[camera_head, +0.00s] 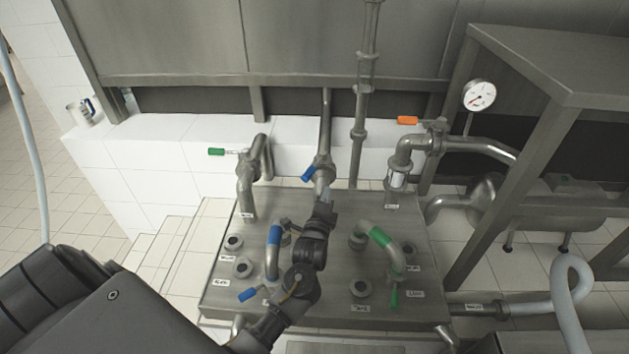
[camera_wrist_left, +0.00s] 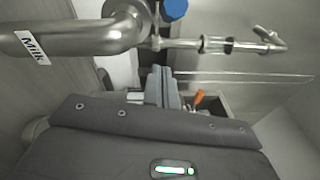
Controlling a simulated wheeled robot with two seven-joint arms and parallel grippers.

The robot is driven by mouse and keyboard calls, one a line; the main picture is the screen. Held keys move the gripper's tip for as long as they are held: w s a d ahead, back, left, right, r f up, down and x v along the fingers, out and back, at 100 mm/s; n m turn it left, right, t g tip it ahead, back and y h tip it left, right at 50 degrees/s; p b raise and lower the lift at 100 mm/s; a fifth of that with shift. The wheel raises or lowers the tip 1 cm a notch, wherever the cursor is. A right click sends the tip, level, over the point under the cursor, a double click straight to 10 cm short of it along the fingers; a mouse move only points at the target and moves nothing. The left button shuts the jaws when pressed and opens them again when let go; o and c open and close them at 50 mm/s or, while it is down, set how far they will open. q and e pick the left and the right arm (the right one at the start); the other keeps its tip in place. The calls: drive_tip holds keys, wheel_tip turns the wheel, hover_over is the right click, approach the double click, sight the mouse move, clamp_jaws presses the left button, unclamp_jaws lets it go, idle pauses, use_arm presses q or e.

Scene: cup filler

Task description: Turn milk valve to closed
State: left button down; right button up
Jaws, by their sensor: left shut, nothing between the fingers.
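A steel pipe with a "Milk" label (camera_wrist_left: 34,46) crosses the upper left of the left wrist view. A blue valve handle (camera_wrist_left: 174,9) shows beside its bend at the top edge. In the head view, the blue handle (camera_head: 308,174) sticks out down-left from the middle vertical pipe (camera_head: 324,130). My left gripper (camera_head: 326,194) is just below this valve, and whether it touches the pipe is hard to tell. Its fingers (camera_wrist_left: 164,86) are together and empty in the left wrist view. My right gripper is not in view.
A green-handled valve (camera_head: 217,152) stands left and an orange-handled one (camera_head: 407,120) right. Curved pipes with a blue band (camera_head: 275,236) and a green band (camera_head: 379,237) rise from the steel panel (camera_head: 335,293) around my arm. A gauge (camera_head: 479,96) is at the right.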

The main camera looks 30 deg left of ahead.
sight(315, 166)
use_arm(q)
drive_tip(key=a, duration=0.1)
drive_tip(key=w+a+p, duration=0.1)
drive_tip(key=a, duration=0.1)
drive_tip(key=a+r+p, duration=0.1)
drive_tip(key=shift+w+a, duration=0.3)
drive_tip(key=shift+w, duration=0.05)
